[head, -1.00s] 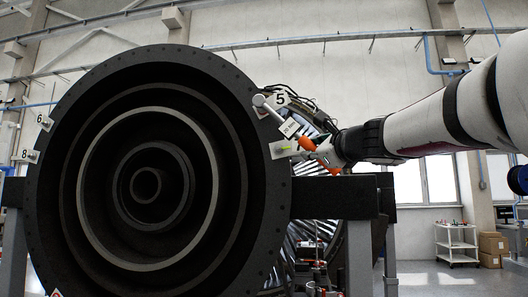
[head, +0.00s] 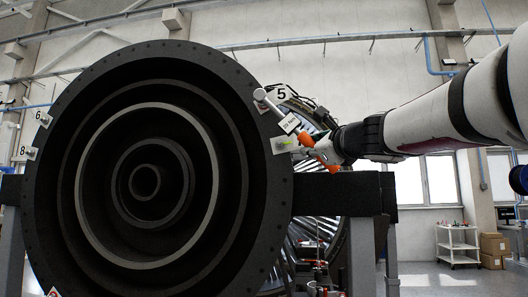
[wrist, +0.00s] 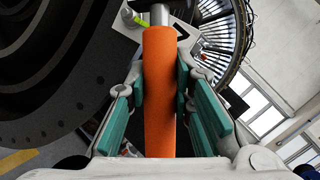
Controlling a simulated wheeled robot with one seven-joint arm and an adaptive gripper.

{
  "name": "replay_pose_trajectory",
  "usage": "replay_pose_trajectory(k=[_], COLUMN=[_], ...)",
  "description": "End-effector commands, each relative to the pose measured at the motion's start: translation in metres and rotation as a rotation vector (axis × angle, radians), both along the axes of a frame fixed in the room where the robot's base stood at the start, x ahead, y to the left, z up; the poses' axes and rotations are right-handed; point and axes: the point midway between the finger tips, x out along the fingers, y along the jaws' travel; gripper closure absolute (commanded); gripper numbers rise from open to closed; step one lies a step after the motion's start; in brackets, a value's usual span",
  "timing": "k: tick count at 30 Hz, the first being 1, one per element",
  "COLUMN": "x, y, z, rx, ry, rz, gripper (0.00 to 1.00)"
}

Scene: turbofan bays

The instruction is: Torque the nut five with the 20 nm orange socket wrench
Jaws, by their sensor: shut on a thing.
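The 20 Nm wrench has an orange handle (head: 326,158), a grey shaft with a white tag (head: 290,124) and a round head (head: 260,94). It slants from lower right to upper left across the engine rim. Its head is just left of the white plate marked 5 (head: 281,94). I cannot see nut five or tell whether the head sits on it. My gripper (head: 325,148) is shut around the handle. In the wrist view the orange handle (wrist: 160,90) runs up between my gripper's teal pads (wrist: 160,98); the head is out of sight there.
The dark round engine casing (head: 270,190) fills the left and middle. A plate with a green mark (head: 284,145) sits on the rim below the wrench. Plates 6 (head: 41,117) and 8 (head: 26,152) are at left. A dark support beam (head: 336,194) lies below my gripper.

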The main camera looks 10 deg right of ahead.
Motion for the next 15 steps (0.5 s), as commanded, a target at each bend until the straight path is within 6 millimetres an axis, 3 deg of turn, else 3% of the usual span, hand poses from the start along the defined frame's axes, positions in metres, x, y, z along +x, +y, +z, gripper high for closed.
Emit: replay_pose_trajectory(k=[15], x=[0.002], y=[0.0076], z=[-0.0067], rx=[0.048], ry=[-0.017], rz=[0.002], gripper=[1.0])
